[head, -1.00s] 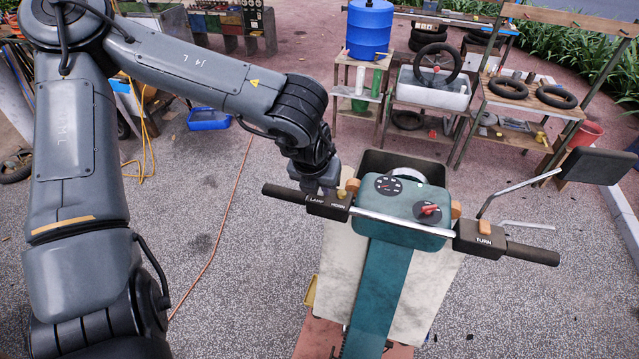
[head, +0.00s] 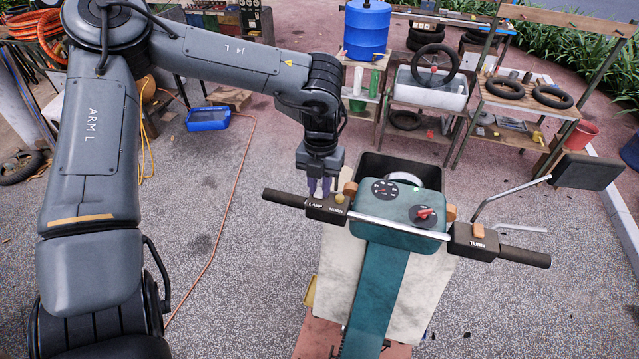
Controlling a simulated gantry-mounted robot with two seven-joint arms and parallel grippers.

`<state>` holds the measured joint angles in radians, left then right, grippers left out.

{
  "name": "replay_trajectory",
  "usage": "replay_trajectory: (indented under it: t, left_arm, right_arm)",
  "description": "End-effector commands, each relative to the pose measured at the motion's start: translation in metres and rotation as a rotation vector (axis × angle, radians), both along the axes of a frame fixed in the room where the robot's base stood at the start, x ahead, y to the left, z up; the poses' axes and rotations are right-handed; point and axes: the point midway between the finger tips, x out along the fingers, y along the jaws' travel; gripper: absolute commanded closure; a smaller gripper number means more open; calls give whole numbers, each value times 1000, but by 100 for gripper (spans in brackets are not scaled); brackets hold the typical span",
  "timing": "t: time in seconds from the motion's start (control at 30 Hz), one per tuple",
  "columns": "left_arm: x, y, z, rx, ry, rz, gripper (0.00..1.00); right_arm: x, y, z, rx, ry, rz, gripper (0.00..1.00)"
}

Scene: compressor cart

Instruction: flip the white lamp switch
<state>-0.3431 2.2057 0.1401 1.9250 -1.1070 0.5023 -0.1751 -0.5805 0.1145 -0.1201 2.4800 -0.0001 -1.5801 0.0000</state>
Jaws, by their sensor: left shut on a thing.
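The scooter's left handlebar switch box (head: 325,210) is black, labelled LAMP and HORN, with a yellowish horn button (head: 340,198) on its top right. My left gripper (head: 319,190) comes down from above, its fingers at the far edge of the box, just above the LAMP label. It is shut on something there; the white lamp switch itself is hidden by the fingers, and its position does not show. My right gripper is not in view.
The teal headset (head: 415,228) with a gauge and red key lies just right of the box. The right switch box (head: 472,241), marked TURN, and a mirror (head: 587,171) are farther right. Workbenches stand behind. Open pavement lies left of the scooter.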

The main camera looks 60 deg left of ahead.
Motion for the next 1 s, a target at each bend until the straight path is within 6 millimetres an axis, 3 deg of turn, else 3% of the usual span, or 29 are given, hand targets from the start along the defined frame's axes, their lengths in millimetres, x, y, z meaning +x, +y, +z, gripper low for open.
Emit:
replay_trajectory:
  t: [0.07,0.1,0.27,0.67,1.0]
  left_arm:
    - [0,0,0,0,0,0,100]
    - [0,0,0,0,0,0,74]
    - [0,0,0,0,0,0,51]
    - [1,0,6,1,-2,0,51]
    - [2,2,57,3,-5,0,51]
  right_arm:
    - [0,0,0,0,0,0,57]
    - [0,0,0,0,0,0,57]
    - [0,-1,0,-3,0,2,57]
    - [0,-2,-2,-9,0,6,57]
    - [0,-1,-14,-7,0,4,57]
